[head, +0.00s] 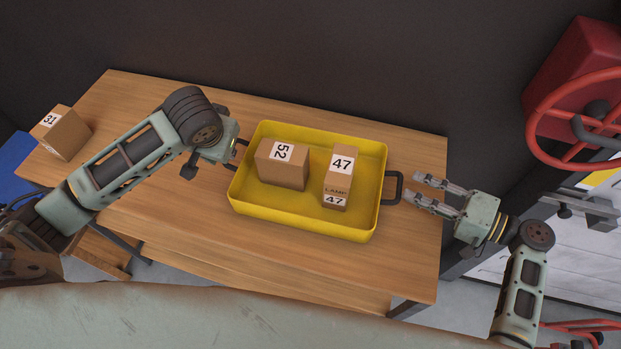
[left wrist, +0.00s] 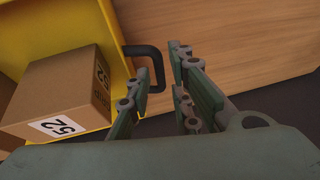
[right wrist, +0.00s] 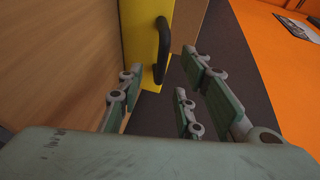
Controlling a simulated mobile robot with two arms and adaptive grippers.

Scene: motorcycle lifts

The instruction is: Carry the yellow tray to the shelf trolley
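The yellow tray (head: 300,219) lies on the wooden table and holds a carton marked 52 (head: 282,171) and a narrower carton marked 47 (head: 340,181). My right gripper (head: 411,187) is open, with its fingers pointing at the tray's right black handle (head: 395,188). In the right wrist view that handle (right wrist: 162,48) is ahead, between the spread fingers. My left gripper (head: 238,151) is at the tray's left end, its fingers partly hidden in the head view. In the left wrist view its fingers are apart, with the left handle (left wrist: 156,68) between them. I cannot identify the shelf trolley.
Another carton marked 31 (head: 64,132) stands at the table's left end. The wooden table (head: 410,262) has bare room around the tray. A dark wall (head: 330,60) rises behind it. A red wheel (head: 575,120) and red housing are at the right.

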